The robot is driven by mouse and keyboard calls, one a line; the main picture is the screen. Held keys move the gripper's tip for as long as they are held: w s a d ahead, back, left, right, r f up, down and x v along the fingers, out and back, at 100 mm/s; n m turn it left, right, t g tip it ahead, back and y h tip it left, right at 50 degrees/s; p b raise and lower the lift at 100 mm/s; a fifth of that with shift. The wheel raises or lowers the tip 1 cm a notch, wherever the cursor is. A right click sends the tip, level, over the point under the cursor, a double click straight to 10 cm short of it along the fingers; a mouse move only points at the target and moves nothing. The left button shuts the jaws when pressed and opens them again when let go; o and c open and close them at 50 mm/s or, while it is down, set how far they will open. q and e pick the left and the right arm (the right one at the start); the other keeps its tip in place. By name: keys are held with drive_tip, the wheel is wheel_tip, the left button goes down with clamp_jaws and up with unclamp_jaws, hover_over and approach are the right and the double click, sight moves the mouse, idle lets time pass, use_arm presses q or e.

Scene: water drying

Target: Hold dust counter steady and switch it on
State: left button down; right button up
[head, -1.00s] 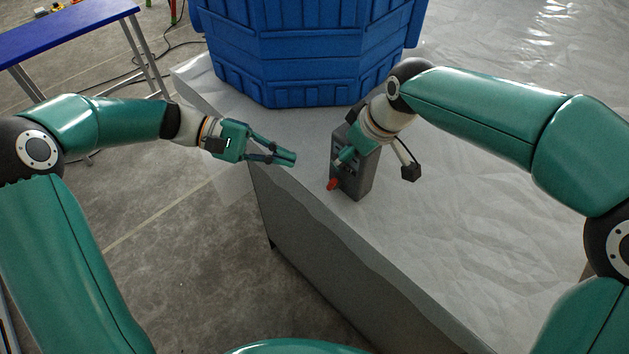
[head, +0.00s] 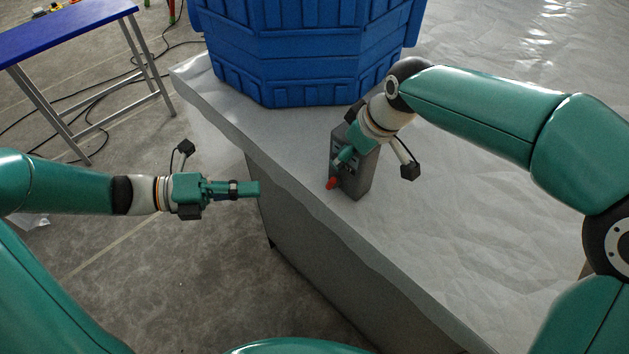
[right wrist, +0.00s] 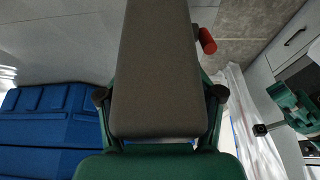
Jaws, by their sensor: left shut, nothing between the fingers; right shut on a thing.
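The dust counter (head: 359,177) is a dark grey upright box on the white-covered table, near its left edge. A red knob-like part (head: 331,183) sticks out on its left-facing side; it also shows in the right wrist view (right wrist: 207,41). My right gripper (head: 345,158) is shut on the dust counter, whose grey body (right wrist: 160,70) fills the middle of the right wrist view between the fingers. My left gripper (head: 258,188) is shut and empty. It points right, left of the counter and apart from it, by the table edge.
The table (head: 480,230) has a wrinkled white sheet and free room at the right. A large blue crate (head: 310,60) stands behind the counter. A blue-topped bench (head: 60,35) and cables are on the floor at the far left.

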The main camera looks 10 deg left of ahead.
sight(329, 183)
drive_tip(key=shift+f, duration=0.15)
use_arm(q)
drive_tip(key=shift+a, duration=0.65)
drive_tip(key=shift+w+d+f, duration=0.1)
drive_tip(key=x, duration=1.4)
